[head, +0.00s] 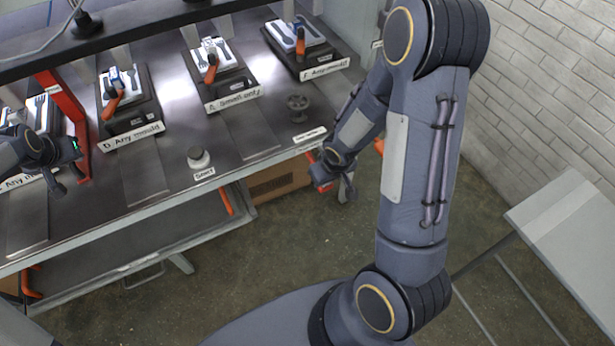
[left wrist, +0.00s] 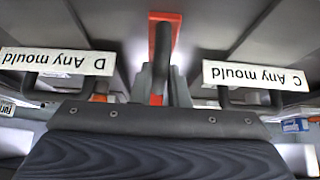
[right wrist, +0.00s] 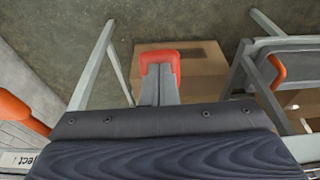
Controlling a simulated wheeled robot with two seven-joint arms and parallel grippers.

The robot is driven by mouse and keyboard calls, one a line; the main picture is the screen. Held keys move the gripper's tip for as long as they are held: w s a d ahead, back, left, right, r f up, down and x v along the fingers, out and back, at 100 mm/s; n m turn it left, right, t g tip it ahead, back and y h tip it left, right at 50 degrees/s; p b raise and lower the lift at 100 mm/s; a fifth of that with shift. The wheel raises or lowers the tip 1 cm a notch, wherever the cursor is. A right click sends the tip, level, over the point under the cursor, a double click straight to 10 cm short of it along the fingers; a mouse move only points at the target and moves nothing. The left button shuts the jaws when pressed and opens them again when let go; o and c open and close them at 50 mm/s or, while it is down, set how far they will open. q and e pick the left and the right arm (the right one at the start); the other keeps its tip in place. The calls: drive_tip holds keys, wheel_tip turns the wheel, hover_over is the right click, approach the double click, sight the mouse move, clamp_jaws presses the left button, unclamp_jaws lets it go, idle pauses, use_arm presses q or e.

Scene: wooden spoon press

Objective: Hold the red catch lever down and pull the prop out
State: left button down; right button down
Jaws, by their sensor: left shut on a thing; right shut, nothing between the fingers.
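My left gripper (left wrist: 165,88) is shut on a dark rod (left wrist: 161,45), which stands in front of a red bar (left wrist: 176,30) in the left wrist view. In the head view the red bar (head: 68,110) stands at the left of the bench, beside my left arm. I cannot tell whether rod and bar are one piece, the prop. My right gripper (right wrist: 158,85) is shut and empty. A red piece, probably the catch lever (right wrist: 160,56), shows at its fingertips in the right wrist view. It also shows below the bench's front edge in the head view (head: 322,182); contact is unclear.
Moulds with orange handles stand on the bench, labelled D (head: 131,137), E (head: 233,98) and F (head: 325,69). A white-topped button marked Start (head: 198,157) is near the front edge. A cardboard box (right wrist: 190,75) lies below. Open floor is in front.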

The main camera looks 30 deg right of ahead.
use_arm(q)
drive_tip(key=shift+s, duration=5.65)
drive_tip(key=shift+w+r, duration=0.1)
drive_tip(key=c, duration=1)
unclamp_jaws()
use_arm(e)
drive_tip(key=w+v, duration=0.2)
drive_tip(key=v, duration=0.5)
drive_tip(key=shift+s+r, duration=0.15)
drive_tip(key=shift+r, duration=0.45)
use_arm(q)
drive_tip(key=v, duration=0.7)
